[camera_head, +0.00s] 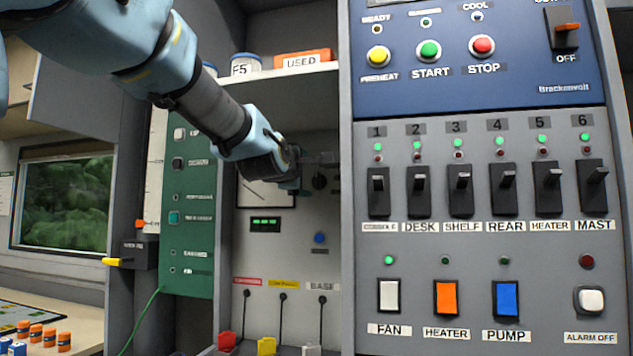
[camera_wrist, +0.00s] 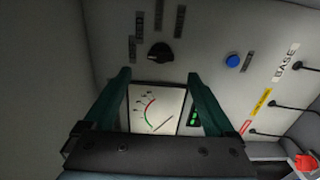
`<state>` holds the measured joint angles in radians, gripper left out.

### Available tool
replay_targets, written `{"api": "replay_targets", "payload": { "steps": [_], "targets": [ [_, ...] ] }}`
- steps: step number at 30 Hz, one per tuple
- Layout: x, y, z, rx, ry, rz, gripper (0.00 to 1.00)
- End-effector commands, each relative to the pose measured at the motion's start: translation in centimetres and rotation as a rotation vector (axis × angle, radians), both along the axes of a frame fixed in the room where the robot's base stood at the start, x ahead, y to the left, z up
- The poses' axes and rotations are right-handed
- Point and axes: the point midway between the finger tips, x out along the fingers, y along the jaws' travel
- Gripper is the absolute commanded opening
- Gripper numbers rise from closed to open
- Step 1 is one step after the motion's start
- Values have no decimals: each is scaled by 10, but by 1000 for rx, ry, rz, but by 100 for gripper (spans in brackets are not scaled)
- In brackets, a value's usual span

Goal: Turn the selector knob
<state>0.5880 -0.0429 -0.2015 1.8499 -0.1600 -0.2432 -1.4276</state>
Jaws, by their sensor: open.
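The black selector knob (camera_wrist: 159,53) is on the grey panel in the wrist view, with small dark labels beside it. In the head view the knob (camera_head: 319,181) shows just right of my gripper (camera_head: 296,170), which is in front of the panel. In the wrist view my gripper (camera_wrist: 157,76) is open, its two dark green fingers apart with nothing between them. The knob appears just past the fingertips, between their lines. I see no contact with it; the exact gap cannot be told.
A blue button (camera_head: 320,238) is close by. A shelf (camera_head: 290,75) is above, and the switch cabinet (camera_head: 480,250) stands to the right. Plugged cables (camera_head: 283,320) hang below.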

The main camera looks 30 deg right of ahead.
Motion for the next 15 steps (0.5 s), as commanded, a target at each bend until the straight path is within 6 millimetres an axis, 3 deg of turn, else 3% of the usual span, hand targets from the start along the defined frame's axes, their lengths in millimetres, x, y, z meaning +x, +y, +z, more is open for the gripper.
{"api": "replay_targets", "payload": {
  "steps": [9,15],
  "targets": [
    [43,-40,2,4,3,0,90],
    [61,-56,1,5,1,0,90]
  ]
}}
